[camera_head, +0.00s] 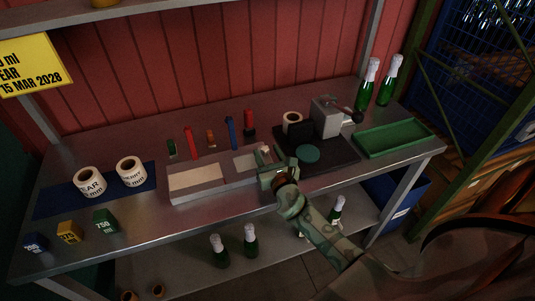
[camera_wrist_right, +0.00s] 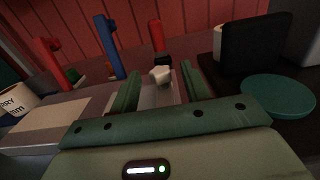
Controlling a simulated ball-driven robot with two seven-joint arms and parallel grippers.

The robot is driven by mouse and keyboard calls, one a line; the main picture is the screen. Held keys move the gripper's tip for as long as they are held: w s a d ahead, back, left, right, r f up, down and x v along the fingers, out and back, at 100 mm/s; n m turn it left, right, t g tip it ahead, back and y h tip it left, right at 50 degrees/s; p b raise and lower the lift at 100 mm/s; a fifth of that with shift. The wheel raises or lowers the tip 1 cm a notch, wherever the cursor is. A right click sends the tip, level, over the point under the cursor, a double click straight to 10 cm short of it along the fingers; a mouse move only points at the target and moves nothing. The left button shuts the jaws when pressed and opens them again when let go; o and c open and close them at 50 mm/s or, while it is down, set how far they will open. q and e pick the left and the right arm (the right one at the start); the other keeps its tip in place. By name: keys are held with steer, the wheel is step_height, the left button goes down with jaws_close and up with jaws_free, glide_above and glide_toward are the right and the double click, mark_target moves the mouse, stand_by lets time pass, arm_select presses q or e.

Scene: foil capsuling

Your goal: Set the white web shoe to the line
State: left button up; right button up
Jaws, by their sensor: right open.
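The white web shoe appears to be the small white block (camera_wrist_right: 160,75) in the right wrist view. It sits beyond and between the fingers of my right gripper (camera_wrist_right: 159,88). In the head view a small pale piece (camera_head: 265,149) shows at the far side of the same gripper (camera_head: 277,169), over the right end of the long grey tray (camera_head: 214,189). My right gripper is open, with a gap on both sides of the white block. Whether the fingers touch it cannot be told. No line is clearly readable on the tray. My left gripper is not in view.
Red (camera_head: 191,142) and blue (camera_head: 231,132) upright tools stand behind the tray. A dark machine base with a teal disc (camera_head: 307,153) lies to the right, then a green tray (camera_head: 394,137) and bottles (camera_head: 389,81). Label rolls (camera_head: 90,181) and coloured blocks (camera_head: 106,221) are at the left.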

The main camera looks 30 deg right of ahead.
mark_target(252, 168)
steer(key=shift+w, duration=0.2)
steer(key=shift+c, duration=0.4)
jaws_close()
steer(key=a, duration=0.2)
steer(key=w+a, duration=0.1)
steer(key=a, duration=0.1)
steer(key=shift+a, duration=0.35)
steer(key=shift+c, duration=1.8)
jaws_free()
steer(key=o, duration=0.4)
steer(key=shift+a, duration=0.1)
steer(key=shift+o, duration=0.2)
